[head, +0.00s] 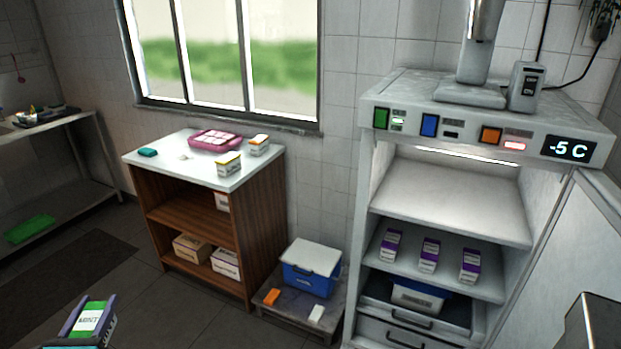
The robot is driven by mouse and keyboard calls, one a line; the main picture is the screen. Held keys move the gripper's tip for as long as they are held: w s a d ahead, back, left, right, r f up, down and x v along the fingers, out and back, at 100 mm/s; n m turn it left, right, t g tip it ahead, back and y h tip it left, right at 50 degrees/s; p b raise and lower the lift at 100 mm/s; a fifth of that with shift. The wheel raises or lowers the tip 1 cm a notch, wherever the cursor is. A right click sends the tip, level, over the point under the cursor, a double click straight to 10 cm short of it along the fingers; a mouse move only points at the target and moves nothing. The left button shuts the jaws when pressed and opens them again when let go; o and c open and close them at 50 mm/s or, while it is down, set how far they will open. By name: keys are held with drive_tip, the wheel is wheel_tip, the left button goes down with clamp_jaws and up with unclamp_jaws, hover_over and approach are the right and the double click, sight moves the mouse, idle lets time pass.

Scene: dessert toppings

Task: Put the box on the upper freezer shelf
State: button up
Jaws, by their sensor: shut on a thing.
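The box (90,318), with a green and white label that reads "MINT", is at the lower left. My gripper (88,325) is shut on it, with dark fingers along its sides; the lower part is cut off by the frame edge. The freezer (385,105) stands open at the right, its display reading -5 C. The upper freezer shelf (450,200) is bare and lit from above. My gripper and the box are well to the left of the freezer, apart from it.
Three purple and white boxes (428,257) stand on the lower freezer shelf. The open freezer door (590,230) is at the right. A blue cooler (312,268) sits on a low platform left of the freezer. A wooden cabinet (262,240) with boxes stands by the window.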

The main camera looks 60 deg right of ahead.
drive_tip(key=shift+d, duration=0.15)
drive_tip(key=shift+d+r+g, duration=0.1)
drive_tip(key=shift+d+g, duration=0.2)
drive_tip(key=shift+d, duration=0.25)
drive_tip(key=s+d+r+m+g+h, duration=0.1)
drive_tip(key=s+d+r+m+g, duration=0.2)
drive_tip(key=d, duration=1)
drive_tip(key=s+d+m+g+h, duration=0.25)
drive_tip(key=s+d+g, duration=0.25)
drive_tip(key=d, duration=0.8)
drive_tip(key=s+d+r+m+g+h, duration=0.1)
drive_tip(key=s+d+r+m+g, duration=0.2)
drive_tip(key=d, duration=1)
drive_tip(key=s+d+r+m+g+y+p, duration=0.1)
drive_tip(key=s+d+r+m+g, duration=0.1)
drive_tip(key=s+d, duration=0.8)
drive_tip(key=s+d+r+m+g+y+p, duration=0.1)
drive_tip(key=s+d+r+g, duration=0.3)
drive_tip(key=s+d, duration=0.6)
drive_tip(key=s+d+r+m+g+y+p, duration=0.1)
drive_tip(key=s+d+r+m+g, duration=0.3)
drive_tip(key=s+d, duration=0.6)
drive_tip(key=s+y, duration=0.1)
drive_tip(key=s, duration=0.9)
drive_tip(key=shift+d+g+p, duration=0.4)
drive_tip(key=shift+s, duration=0.15)
